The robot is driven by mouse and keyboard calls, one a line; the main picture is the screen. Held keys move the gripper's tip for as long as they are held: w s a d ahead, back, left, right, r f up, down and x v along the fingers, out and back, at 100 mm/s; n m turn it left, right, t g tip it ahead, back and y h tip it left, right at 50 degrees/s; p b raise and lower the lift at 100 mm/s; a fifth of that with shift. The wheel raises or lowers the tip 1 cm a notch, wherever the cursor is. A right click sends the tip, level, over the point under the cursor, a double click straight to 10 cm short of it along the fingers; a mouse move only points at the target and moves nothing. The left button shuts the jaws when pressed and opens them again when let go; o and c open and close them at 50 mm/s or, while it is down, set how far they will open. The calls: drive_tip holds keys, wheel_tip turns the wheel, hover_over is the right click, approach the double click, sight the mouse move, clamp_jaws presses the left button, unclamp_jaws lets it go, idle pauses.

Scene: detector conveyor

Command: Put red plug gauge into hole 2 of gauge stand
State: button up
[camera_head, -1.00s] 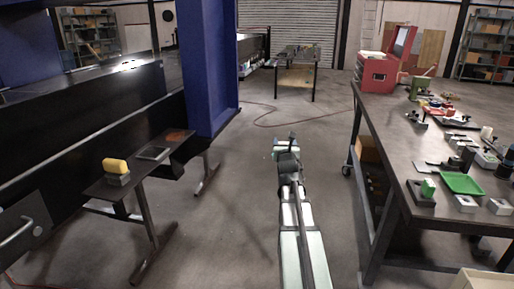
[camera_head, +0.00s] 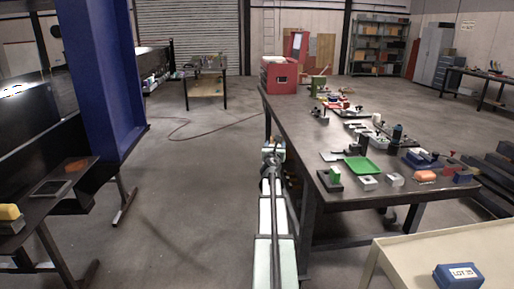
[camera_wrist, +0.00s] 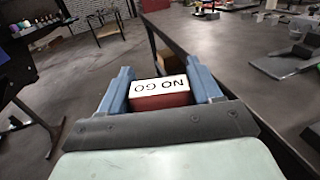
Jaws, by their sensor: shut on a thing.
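The red plug gauge (camera_wrist: 160,99), a red block with a white face marked "NO GO", sits between the two blue fingers of my gripper (camera_wrist: 162,88) in the wrist view. The fingers are shut on it. In the head view my gripper (camera_head: 271,158) is beside the near left end of the workbench, and the gauge is too small to make out there. A dark base with a green block (camera_head: 334,175) stands at the bench's near left corner. I cannot tell whether it is the gauge stand, and its holes cannot be made out.
A cream cart (camera_head: 425,250) with a blue box (camera_head: 458,276) is at front right.

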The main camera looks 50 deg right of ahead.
drive_tip(key=s+d+f+m+g+h, duration=0.2)
drive_tip(key=s+d+m+g, duration=0.4)
drive_tip(key=s+d+g, duration=0.45)
drive_tip(key=s+r+m+g+y, duration=0.4)
drive_tip(key=s+r+m+g, duration=0.1)
drive_tip(key=s+m+g, duration=0.4)
drive_tip(key=s+g, duration=0.2)
drive_tip(key=s, duration=0.1)
drive_tip(key=shift+a+r+y, duration=0.35)
drive_tip(key=shift+y, duration=0.05)
drive_tip(key=shift+f, duration=2.4)
drive_tip(key=shift+f, duration=1.55)
drive_tip(key=o, duration=1.2)
drive_tip(key=shift+c, duration=0.2)
